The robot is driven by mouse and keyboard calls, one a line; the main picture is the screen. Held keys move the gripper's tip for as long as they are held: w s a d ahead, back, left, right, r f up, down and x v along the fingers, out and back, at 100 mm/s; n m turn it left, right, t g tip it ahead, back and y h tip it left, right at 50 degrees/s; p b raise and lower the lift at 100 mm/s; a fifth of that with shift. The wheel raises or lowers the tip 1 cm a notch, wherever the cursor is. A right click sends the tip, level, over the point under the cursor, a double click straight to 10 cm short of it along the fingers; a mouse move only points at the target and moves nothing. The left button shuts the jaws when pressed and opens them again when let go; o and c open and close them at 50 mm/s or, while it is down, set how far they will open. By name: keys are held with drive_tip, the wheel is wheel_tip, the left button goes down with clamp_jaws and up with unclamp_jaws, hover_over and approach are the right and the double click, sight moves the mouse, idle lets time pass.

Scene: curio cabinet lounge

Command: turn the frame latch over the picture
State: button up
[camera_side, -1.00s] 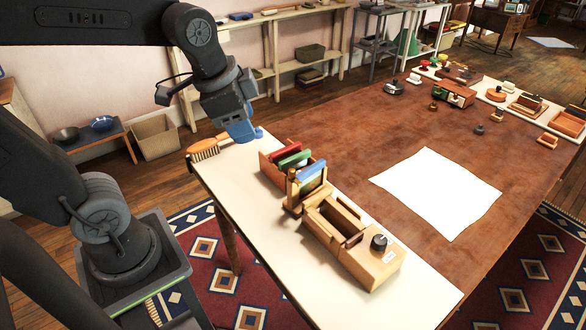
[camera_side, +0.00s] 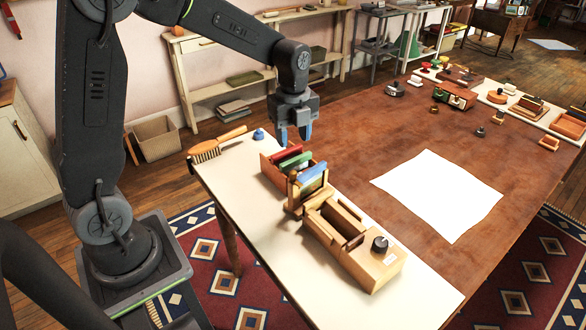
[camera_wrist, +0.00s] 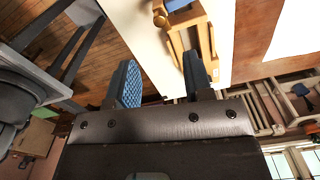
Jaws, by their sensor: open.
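The small wooden picture frame (camera_side: 311,186) stands upright on the white-topped strip in the side view, with a blue-toned picture in it. A round brown knob (camera_side: 293,175), which looks like its latch, sits at the frame's upper left. In the wrist view, a knob (camera_wrist: 160,17) shows at the top beside a patch of blue; the latch's exact turn is too small to tell. My gripper (camera_side: 294,134) points down, open and empty, above and behind the rack and apart from the frame. Its blue fingers (camera_wrist: 160,84) stand apart in the wrist view.
A wooden rack (camera_side: 270,173) with red, green and blue panels stands just behind the frame. A slotted wooden box (camera_side: 372,268) with a black knob is in front. A brush (camera_side: 205,151) and a small blue item (camera_side: 258,135) lie at the far end. White paper (camera_side: 438,195) lies right.

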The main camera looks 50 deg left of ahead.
sight(293, 171)
wheel_tip(293, 171, down, 10)
drive_tip(key=shift+f, duration=0.15)
idle(0.3)
clamp_jaws()
